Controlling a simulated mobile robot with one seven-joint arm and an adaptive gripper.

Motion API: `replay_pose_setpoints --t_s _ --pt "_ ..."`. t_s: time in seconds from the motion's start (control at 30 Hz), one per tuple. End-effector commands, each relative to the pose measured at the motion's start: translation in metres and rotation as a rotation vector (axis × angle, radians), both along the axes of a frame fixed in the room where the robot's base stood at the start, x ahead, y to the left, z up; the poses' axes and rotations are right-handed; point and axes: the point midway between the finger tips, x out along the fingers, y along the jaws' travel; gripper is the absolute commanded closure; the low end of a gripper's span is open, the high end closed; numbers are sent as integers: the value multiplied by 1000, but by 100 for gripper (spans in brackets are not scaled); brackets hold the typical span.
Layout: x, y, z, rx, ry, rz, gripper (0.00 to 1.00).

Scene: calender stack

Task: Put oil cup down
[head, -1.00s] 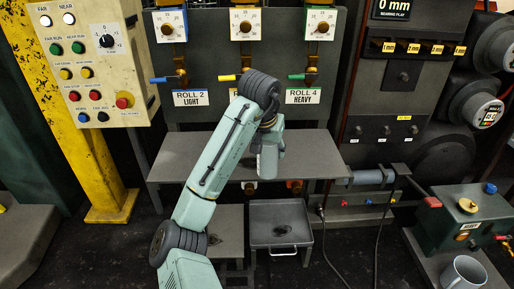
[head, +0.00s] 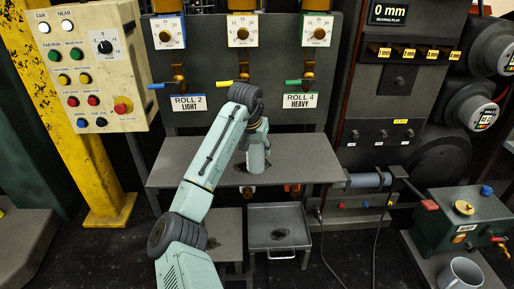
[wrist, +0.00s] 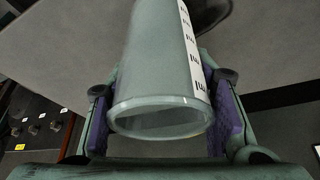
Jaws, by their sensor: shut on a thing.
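The oil cup (wrist: 160,60) is a pale grey-green, see-through cylinder with a white marked scale down one side. My gripper (wrist: 165,100) is shut on it, with a purple pad on each side of the cup. In the head view the cup (head: 257,158) hangs below my gripper (head: 257,136), roughly upright, over the grey shelf (head: 190,165) in front of the roll panel. I cannot tell whether its base touches the shelf. A dark patch lies behind the cup in the wrist view.
Below the shelf is a grey tray (head: 279,210) with a dark stain. A control box (head: 95,68) is at the left. At the right are a green pump box (head: 462,218) and a grey mug (head: 461,273). Dial handles line the panel above. The shelf's left and right parts are clear.

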Motion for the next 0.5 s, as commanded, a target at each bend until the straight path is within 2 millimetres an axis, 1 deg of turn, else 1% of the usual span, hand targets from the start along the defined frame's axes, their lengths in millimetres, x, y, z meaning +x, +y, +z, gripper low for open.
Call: replay_pose_setpoints --t_s 0.2,0.23,0.5 --pt "0 0 -4 -1 2 -1 81" --pt "0 0 -3 0 1 0 52" --pt "0 0 -3 0 0 0 34"
